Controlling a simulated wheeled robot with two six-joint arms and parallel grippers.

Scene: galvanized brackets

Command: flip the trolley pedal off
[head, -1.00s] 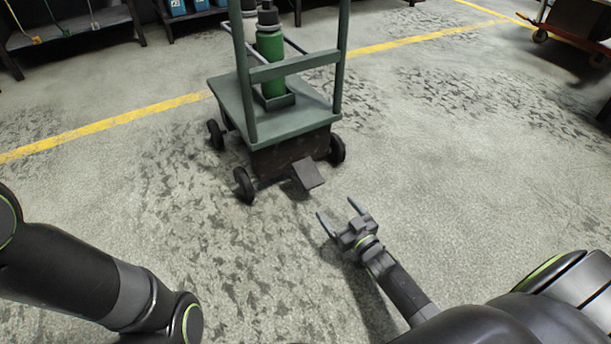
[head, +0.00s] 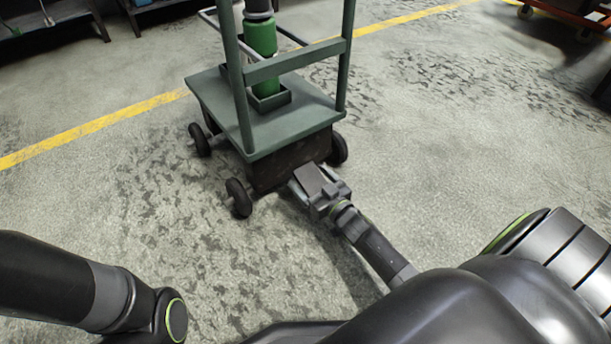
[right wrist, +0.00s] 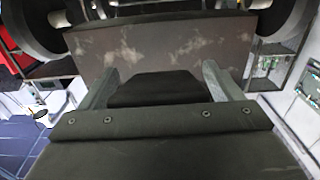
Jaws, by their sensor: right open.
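The green trolley (head: 265,130) stands on the floor, with its dark pedal (head: 311,181) sticking out low at the near side, between the wheels. My right gripper (head: 315,183) is at the pedal, jaws open. In the right wrist view the pedal (right wrist: 155,88) is a dark block between the two spread fingers of the right gripper (right wrist: 161,84), with a gap seen on either side. Whether a finger touches it I cannot tell. The gripper partly hides the pedal in the head view. My left arm shows at the lower left, but its gripper is out of view.
A green cylinder (head: 261,40) stands in a holder on the trolley deck. Black wheels (head: 239,197) flank the pedal area. A yellow line (head: 95,127) crosses the floor behind. Shelving and an orange cart (head: 570,14) are far off. The floor to the right is clear.

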